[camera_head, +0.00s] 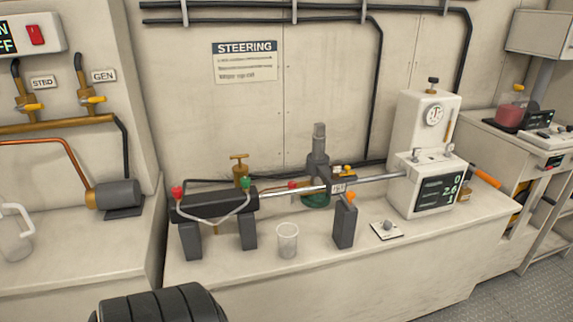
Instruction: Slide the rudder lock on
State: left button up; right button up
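A hydraulic steering ram (215,203) lies level on dark feet on the bench, with a red and a green fitting joined by a pale hose. Its bright rod (378,178) runs right to a white unit with a readout (437,190). A dark clamp-like block with a small label (338,188) sits around or against the rod; I cannot tell which. Below it a dark upright block with an orange top (344,222) stands on the bench. I cannot tell for certain which piece is the rudder lock. Neither of my grippers shows.
A clear cup (287,240) stands in front of the ram. A small plate with a grey knob (386,230) lies right of the upright block. A brass valve (240,170) and a grey post (319,150) stand behind. The bench front is clear. A black ribbed form fills the bottom left edge.

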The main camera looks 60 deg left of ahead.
aim_at(346, 198)
jog(key=u, duration=1.45)
jog(key=i+l+z, duration=0.1)
jog(key=i+z, duration=0.4)
jog(key=i+l, duration=0.05)
